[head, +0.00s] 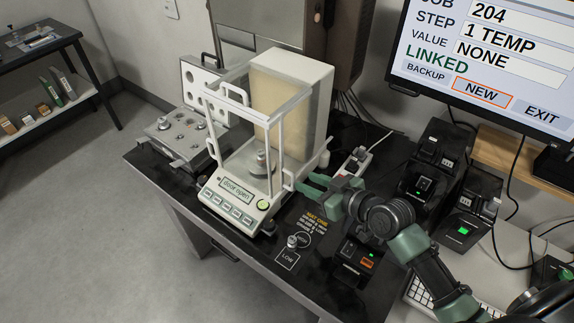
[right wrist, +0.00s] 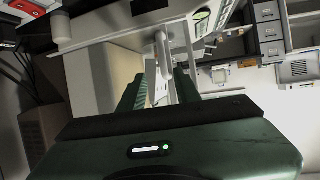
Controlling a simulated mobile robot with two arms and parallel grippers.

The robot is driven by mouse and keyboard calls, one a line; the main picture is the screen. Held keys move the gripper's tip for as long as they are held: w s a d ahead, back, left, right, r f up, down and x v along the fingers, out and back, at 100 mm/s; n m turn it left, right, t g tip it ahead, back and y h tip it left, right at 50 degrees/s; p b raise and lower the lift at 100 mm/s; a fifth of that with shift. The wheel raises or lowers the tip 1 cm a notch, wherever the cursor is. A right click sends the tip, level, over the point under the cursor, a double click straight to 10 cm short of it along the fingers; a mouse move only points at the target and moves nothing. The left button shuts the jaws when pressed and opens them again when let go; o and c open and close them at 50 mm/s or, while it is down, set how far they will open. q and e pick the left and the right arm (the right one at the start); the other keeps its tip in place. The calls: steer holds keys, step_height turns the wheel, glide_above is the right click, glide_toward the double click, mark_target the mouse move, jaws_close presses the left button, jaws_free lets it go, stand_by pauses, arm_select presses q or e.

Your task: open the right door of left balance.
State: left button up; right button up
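The left balance (head: 235,208) is a white unit with a clear draft shield, and its display reads "door open". A metal weight (head: 262,161) stands inside on the pan. The right door's white handle (head: 289,180) is on the shield's right side; it also shows in the right wrist view (right wrist: 161,52). My right gripper (head: 322,190) has green fingers and is at this handle. In the right wrist view my right gripper (right wrist: 158,88) is open, with the handle between its fingers and gaps seen beside it. My left gripper is not in view.
An open weight case (head: 172,135) with several weights stands left of the balance. A small weight (head: 292,241) stands on the black table (head: 262,254) in front. Several black devices (head: 422,186) and a monitor (head: 480,60) are at the right.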

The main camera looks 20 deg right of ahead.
mark_target(294, 178)
steer(key=p+x, duration=0.1)
steer(key=x, duration=0.5)
steer(key=shift+w+a, duration=0.15)
steer(key=shift+a, duration=0.15)
steer(key=shift+s+r, duration=0.1)
steer(key=shift+s, duration=0.1)
jaws_close()
stand_by(1.0)
